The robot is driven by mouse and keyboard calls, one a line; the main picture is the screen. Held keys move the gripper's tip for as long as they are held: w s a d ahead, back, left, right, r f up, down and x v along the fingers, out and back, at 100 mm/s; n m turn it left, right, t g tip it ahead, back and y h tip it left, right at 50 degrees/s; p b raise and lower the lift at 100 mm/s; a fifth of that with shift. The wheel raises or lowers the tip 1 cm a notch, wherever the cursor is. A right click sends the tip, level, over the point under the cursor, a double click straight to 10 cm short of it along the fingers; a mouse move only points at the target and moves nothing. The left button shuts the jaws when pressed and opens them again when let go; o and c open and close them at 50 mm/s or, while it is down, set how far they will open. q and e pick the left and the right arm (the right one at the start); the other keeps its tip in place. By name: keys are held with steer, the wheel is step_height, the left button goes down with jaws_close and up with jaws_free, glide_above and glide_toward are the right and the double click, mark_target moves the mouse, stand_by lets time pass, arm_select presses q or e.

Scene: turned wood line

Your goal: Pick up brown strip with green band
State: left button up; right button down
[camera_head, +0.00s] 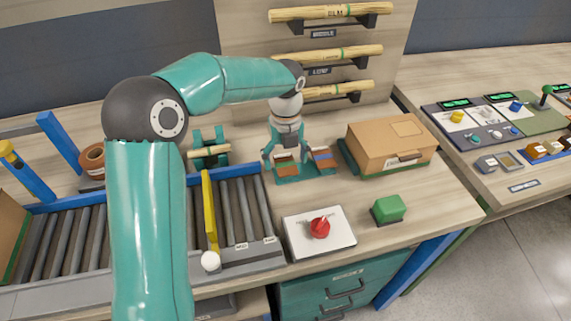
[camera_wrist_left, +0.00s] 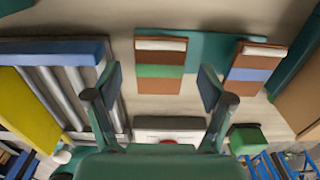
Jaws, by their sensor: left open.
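The brown strip with green band (camera_wrist_left: 160,86) has a white end and lies on a teal holder (camera_wrist_left: 204,48). It also shows in the head view (camera_head: 286,170), partly behind my gripper. A second brown strip with a blue band (camera_wrist_left: 250,75) lies to its right; it shows in the head view too (camera_head: 323,157). My left gripper (camera_head: 284,159) is open and points down over the green-banded strip. In the left wrist view, its fingers (camera_wrist_left: 160,84) stand on either side of that strip, apart from it. My right gripper is not in view.
A roller conveyor (camera_head: 240,215) with a yellow bar (camera_head: 210,208) is at the left. A cardboard box (camera_head: 390,143) stands at the right. A red knob (camera_head: 320,227) on a white plate and a green block (camera_head: 389,208) are in front. Wooden pieces hang on the back panel.

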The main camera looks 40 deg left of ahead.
arm_select(q)
steer(key=shift+f, duration=0.2)
stand_by(0.6)
steer(key=shift+c, duration=0.3)
steer(key=c, duration=0.8)
